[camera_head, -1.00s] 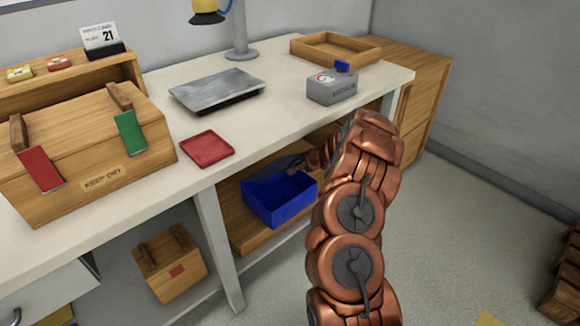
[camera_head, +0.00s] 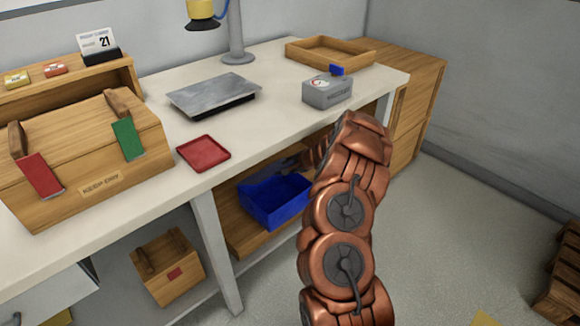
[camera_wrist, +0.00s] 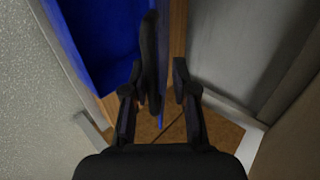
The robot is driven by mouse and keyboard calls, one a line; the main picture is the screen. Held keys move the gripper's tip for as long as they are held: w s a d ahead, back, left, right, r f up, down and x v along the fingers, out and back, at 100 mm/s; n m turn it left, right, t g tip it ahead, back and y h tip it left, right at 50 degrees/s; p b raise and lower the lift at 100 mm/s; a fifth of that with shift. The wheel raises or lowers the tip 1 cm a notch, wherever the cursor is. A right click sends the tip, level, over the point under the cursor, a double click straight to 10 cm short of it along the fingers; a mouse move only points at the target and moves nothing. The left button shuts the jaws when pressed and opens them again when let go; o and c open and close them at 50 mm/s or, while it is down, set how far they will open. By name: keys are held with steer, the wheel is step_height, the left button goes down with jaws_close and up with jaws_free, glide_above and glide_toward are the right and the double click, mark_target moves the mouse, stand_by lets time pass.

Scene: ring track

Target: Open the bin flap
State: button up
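A blue bin (camera_head: 275,203) sits on the wooden shelf below the worktop, its top facing up. In the wrist view its blue wall (camera_wrist: 100,40) fills the upper left. A thin blue panel, seen nearly edge-on, with a dark rounded part (camera_wrist: 149,62) stands between my fingers; it may be the flap and its handle. My gripper (camera_wrist: 157,85) is open, one finger on each side of that part, with a gap showing on the right. Contact on the left is unclear. In the head view my arm partly hides the bin's right side and most of my gripper.
The white worktop (camera_head: 290,135) lies just above the bin. It carries a red tray (camera_head: 203,153), a grey scale plate (camera_head: 212,93), a grey gauge box (camera_head: 327,92) and a wooden tray (camera_head: 330,53). A wooden crate (camera_head: 167,268) stands lower left. Floor on the right is mostly clear.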

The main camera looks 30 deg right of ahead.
steer(key=shift+o, duration=0.5)
steer(key=shift+s, duration=0.1)
steer(key=shift+s+d+r, duration=0.2)
steer(key=shift+s+r, duration=0.2)
steer(key=shift+r, duration=0.15)
steer(key=v, duration=1)
steer(key=shift+s, duration=0.3)
